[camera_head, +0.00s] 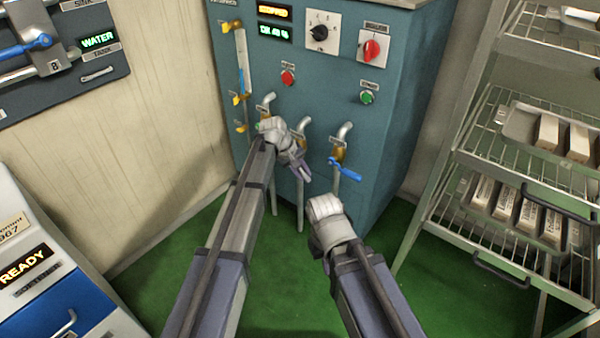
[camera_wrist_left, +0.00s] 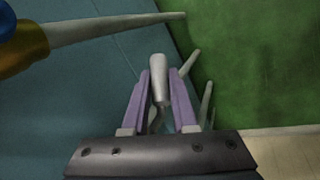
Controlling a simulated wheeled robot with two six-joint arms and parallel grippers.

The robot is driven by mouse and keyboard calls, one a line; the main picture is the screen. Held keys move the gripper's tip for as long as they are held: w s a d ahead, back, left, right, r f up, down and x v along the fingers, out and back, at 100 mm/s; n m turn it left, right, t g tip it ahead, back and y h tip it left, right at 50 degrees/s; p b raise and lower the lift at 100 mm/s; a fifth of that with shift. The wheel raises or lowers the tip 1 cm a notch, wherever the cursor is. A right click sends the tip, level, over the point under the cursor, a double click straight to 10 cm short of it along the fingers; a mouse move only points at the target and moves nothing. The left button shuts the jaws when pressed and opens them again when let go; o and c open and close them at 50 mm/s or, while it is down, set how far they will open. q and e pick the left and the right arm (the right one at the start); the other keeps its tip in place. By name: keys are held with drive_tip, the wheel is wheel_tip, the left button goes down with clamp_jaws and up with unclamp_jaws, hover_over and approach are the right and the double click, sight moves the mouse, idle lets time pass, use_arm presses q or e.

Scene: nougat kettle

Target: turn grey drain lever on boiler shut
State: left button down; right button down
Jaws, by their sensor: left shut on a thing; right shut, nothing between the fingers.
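The teal boiler (camera_head: 310,90) carries several short taps with brass valves low on its front. My left gripper (camera_head: 304,174) is at the middle tap (camera_head: 303,128). In the left wrist view my left gripper (camera_wrist_left: 159,100) has its two purple fingers shut on the grey lever (camera_wrist_left: 158,72), whose rounded end stands out between them. In the head view the lever is hidden behind the gripper. My right gripper (camera_head: 325,208) is lower and to the right, shut and empty, in front of the boiler; its fingertips are hidden.
A blue lever (camera_head: 345,169) sits on the tap right of the held one. A wire rack (camera_head: 465,150) with trays stands at the right. A white cabinet (camera_head: 40,270) stands at the lower left. Green floor (camera_head: 150,250) is clear between.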

use_arm(q)
drive_tip(key=shift+s+d+r+g+h, duration=0.25)
drive_tip(key=shift+r+g+h, duration=0.15)
drive_tip(key=shift+h, duration=0.2)
drive_tip(key=c, duration=0.7)
unclamp_jaws()
drive_tip(key=p+v, duration=0.6)
drive_tip(key=v, duration=0.1)
drive_tip(key=shift+a+r+p, duration=0.25)
drive_tip(key=shift+r+p, duration=0.15)
